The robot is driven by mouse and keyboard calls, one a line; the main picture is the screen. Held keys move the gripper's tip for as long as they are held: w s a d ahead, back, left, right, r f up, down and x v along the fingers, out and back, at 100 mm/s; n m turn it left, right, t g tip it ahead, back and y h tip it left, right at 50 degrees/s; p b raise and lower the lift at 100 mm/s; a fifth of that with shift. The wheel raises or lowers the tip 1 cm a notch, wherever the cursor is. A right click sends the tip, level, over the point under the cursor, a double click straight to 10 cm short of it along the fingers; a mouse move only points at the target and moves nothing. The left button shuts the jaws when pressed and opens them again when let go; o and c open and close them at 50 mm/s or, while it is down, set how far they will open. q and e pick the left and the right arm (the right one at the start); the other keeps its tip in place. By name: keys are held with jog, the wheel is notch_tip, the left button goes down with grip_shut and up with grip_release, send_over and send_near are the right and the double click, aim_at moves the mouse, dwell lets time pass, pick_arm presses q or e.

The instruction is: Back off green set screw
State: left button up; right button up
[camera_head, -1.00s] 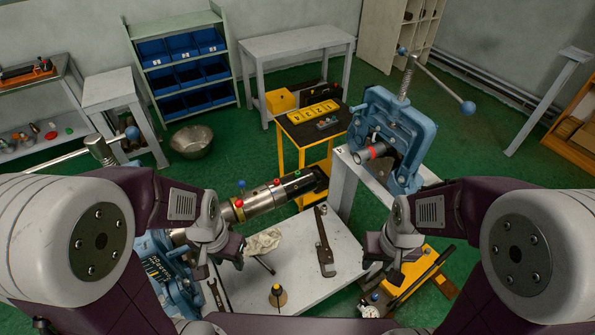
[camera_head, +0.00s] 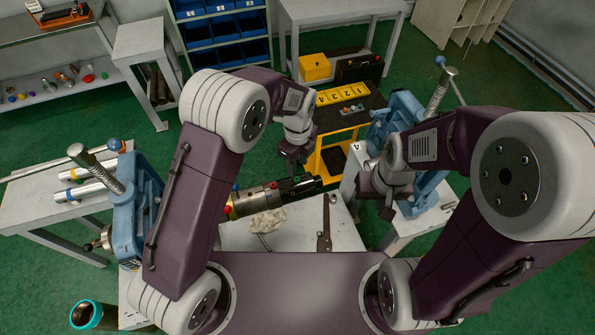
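The dark and metal pipe assembly (camera_head: 258,199) runs from behind my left arm toward the middle of the bench. A small green screw head (camera_head: 296,181) shows on its dark far end, with a red one (camera_head: 273,185) and a blue one (camera_head: 235,187) further left. My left gripper (camera_head: 293,167) points down just above the pipe at the green screw; contact is not clear. Its finger gap is too small to judge. My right gripper (camera_head: 384,208) hangs right of the pipe, in front of the right blue vise (camera_head: 392,115), apparently holding nothing; its finger opening is unclear.
A white bench (camera_head: 345,238) carries a rag (camera_head: 267,222) and a long wrench (camera_head: 325,225). A blue vise (camera_head: 137,205) stands at left, partly behind my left arm. A yellow-framed cart (camera_head: 345,132) stands beyond the pipe. A teal-rimmed cylinder (camera_head: 90,314) is at lower left.

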aim_at(297, 178)
pick_arm(q)
jog(key=f, duration=0.2)
jog(key=a+f+p, duration=0.1)
jog(key=shift+w+f, duration=0.1)
jog(key=shift+w, duration=0.15)
jog(key=f, duration=0.1)
jog(key=w+f+p, duration=0.1)
jog(key=f, duration=0.3)
jog(key=shift+w+d+f, duration=0.15)
jog(key=shift+w+d, duration=0.2)
jog(key=shift+w, duration=0.05)
jog(key=shift+s+d+f+p, duration=0.1)
jog(key=shift+s+f+p, duration=0.15)
jog(key=shift+f+p, duration=0.05)
jog(key=shift+s, duration=0.4)
jog(key=shift+w+a+f, duration=0.15)
jog(key=shift+w+a, duration=0.05)
jog(key=c, duration=0.3)
jog(key=shift+w, duration=0.15)
jog(key=c, duration=0.5)
jog(key=shift+d, duration=0.1)
grip_shut()
pick_arm(e)
jog(key=shift+w+a+r, duration=0.15)
jog(key=shift+w+r, duration=0.75)
jog(key=shift+r, duration=0.25)
